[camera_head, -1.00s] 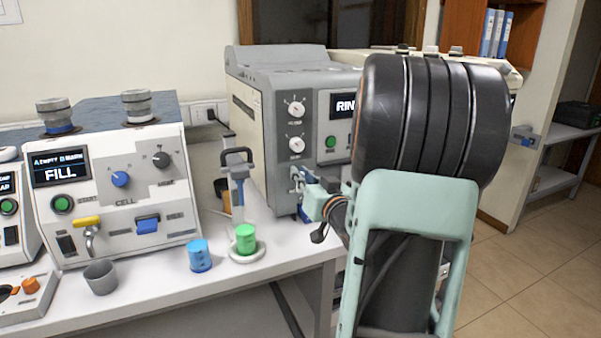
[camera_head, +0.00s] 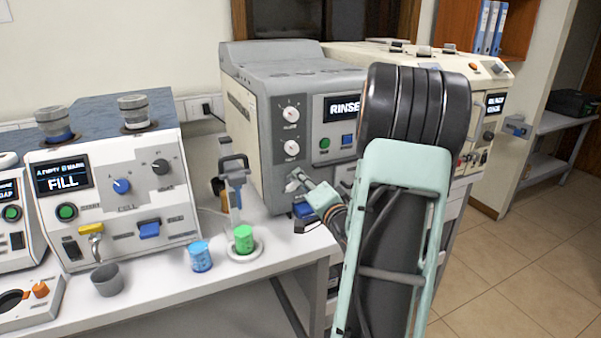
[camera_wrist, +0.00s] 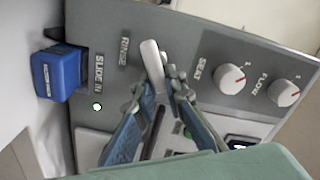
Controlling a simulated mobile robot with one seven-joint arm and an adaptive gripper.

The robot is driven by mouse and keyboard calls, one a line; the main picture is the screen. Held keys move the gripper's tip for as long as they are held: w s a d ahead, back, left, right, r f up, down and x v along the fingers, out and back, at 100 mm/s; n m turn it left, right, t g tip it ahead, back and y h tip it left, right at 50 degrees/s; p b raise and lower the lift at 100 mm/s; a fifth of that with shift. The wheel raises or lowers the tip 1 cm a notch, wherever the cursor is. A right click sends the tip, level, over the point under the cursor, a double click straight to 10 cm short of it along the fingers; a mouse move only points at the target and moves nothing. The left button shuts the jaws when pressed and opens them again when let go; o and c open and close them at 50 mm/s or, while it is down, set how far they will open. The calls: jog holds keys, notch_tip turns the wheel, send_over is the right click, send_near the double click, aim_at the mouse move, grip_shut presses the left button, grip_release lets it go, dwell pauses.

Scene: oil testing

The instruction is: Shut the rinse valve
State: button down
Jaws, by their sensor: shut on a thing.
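The rinse valve is a pale grey lever (camera_wrist: 152,62) on the dark grey front panel, beside the RINSE label (camera_wrist: 124,51) in the wrist view. My gripper (camera_wrist: 160,88) is shut on this lever, with one finger on each side of it. The lever's tip sticks out past the fingertips, and its lower part is partly hidden between the fingers. In the head view my gripper (camera_head: 300,182) is at the lower front of the grey rinse unit (camera_head: 252,115), where the lever is too small to make out clearly.
A blue block (camera_wrist: 58,72) sits near the SLIDE IN label. Seat and flow knobs (camera_wrist: 230,78) are to the right. On the bench are a green-topped cup (camera_head: 244,240), a blue cup (camera_head: 200,257), a grey cup (camera_head: 107,280) and the FILL unit (camera_head: 120,190).

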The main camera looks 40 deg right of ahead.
jog(key=m+p, duration=0.1)
jog(key=m, duration=0.1)
jog(key=shift+d+f+m, duration=0.1)
jog(key=shift+f+m, duration=0.05)
jog(key=shift+m, duration=0.25)
jog(key=shift+f+m+p, duration=0.2)
jog(key=shift+m+p, duration=0.25)
jog(key=shift+m, duration=0.25)
jog(key=shift+f+m+p, duration=0.15)
jog(key=shift+m+p, duration=0.25)
jog(key=shift+m, duration=0.3)
jog(key=shift+f, duration=0.1)
jog(key=c, duration=2)
grip_release()
jog(key=shift+s, duration=0.1)
jog(key=shift+o, duration=0.2)
jog(key=v, duration=1.2)
